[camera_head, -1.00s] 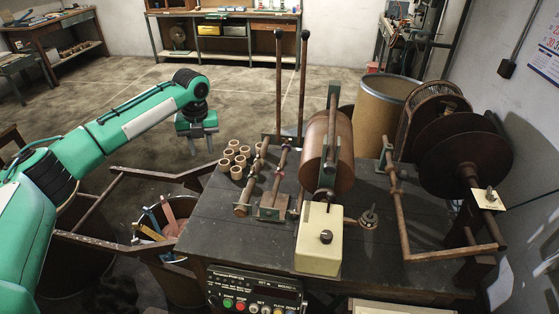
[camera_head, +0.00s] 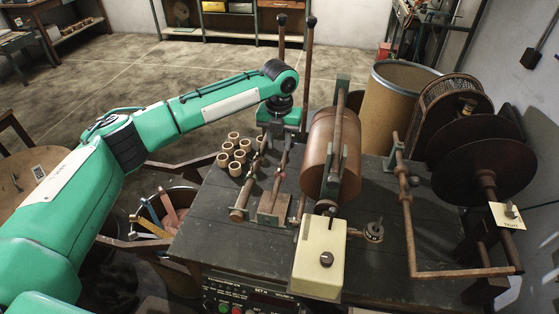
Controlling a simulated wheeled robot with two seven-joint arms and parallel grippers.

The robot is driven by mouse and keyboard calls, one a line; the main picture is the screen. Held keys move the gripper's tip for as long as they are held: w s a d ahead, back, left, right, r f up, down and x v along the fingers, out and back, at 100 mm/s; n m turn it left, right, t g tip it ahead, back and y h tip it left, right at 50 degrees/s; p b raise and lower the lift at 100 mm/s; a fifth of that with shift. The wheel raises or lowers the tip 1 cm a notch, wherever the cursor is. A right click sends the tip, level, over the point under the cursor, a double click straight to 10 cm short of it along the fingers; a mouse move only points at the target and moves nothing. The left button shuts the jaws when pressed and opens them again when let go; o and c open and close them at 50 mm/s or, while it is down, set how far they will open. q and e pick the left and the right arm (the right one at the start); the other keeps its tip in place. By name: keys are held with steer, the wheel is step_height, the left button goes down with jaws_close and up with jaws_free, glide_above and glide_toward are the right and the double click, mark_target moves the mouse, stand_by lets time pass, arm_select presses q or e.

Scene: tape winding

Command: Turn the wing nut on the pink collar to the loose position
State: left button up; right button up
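A winding machine stands on the dark workbench (camera_head: 215,225). A small pinkish collar (camera_head: 280,174) seems to sit on one of its thin rods, left of the large brown roll (camera_head: 330,155). It is too small to make out its wing nut or the nut's position. My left gripper (camera_head: 272,140) points down over the rods, beyond and a little above the collar in the picture. Its fingers are dark and partly lost against the rods, so I cannot tell whether they are open. My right gripper is not in view.
Two tall upright levers (camera_head: 307,80) stand close to my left gripper. Several small cardboard cores (camera_head: 235,168) stand on the bench to the left. A cream box (camera_head: 320,258) is in front, and a large brown disc (camera_head: 480,165) and a drum (camera_head: 392,105) are to the right.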

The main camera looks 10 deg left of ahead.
mark_target(280, 167)
arm_select(q)
step_height(280, 167, down, 9)
steer(key=shift+w+r+p, duration=0.1)
steer(key=shift+p, duration=0.95)
steer(key=shift+f, duration=0.3)
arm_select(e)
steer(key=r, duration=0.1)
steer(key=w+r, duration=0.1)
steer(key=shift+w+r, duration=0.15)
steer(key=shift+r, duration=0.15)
arm_select(q)
jaws_close()
